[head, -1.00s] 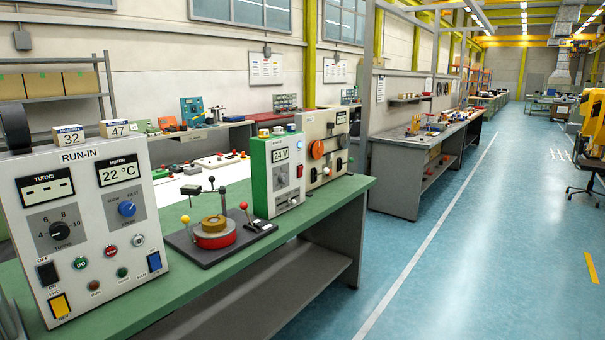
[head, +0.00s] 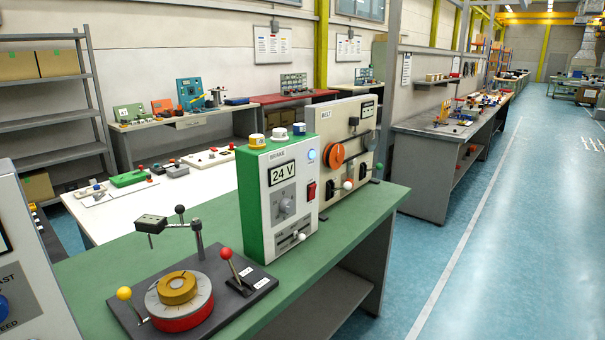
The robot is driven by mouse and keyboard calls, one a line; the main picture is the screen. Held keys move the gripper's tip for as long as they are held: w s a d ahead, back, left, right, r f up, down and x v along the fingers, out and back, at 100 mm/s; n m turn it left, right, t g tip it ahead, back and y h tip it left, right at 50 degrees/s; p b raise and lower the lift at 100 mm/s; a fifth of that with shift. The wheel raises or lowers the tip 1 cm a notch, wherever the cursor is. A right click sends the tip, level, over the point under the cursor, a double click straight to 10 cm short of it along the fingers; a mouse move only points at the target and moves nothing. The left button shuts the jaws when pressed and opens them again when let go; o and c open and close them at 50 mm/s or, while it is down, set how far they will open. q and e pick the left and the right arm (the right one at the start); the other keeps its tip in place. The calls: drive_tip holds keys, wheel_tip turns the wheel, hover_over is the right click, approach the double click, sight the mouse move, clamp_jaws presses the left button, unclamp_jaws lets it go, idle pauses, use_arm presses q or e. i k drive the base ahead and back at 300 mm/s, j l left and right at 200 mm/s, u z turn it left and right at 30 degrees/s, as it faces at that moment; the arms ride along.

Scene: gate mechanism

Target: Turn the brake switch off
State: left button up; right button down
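The brake box (head: 290,200) is a green-sided unit with a pale front, labelled BRAKE, standing on the green bench. Its display (head: 283,172) reads 24 V. A red rocker switch (head: 311,190) sits on the right of its front, with a blue lamp (head: 311,154) above it that looks lit. I cannot tell which way the rocker is tipped. A grey knob (head: 285,206) is left of the switch, and a slider with a white knob (head: 300,237) is below. Neither of my grippers is in view.
A turntable device (head: 178,295) with red and yellow ball levers stands in front of the brake box on the green bench (head: 232,229). A cream belt box (head: 345,150) stands just behind. Part of another panel (head: 30,280) shows at far left. The blue floor to the right is clear.

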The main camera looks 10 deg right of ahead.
sight(312, 188)
drive_tip(key=i+l, duration=0.15)
drive_tip(key=i, duration=0.3)
drive_tip(key=i+l+u, duration=0.15)
drive_tip(key=i, duration=0.35)
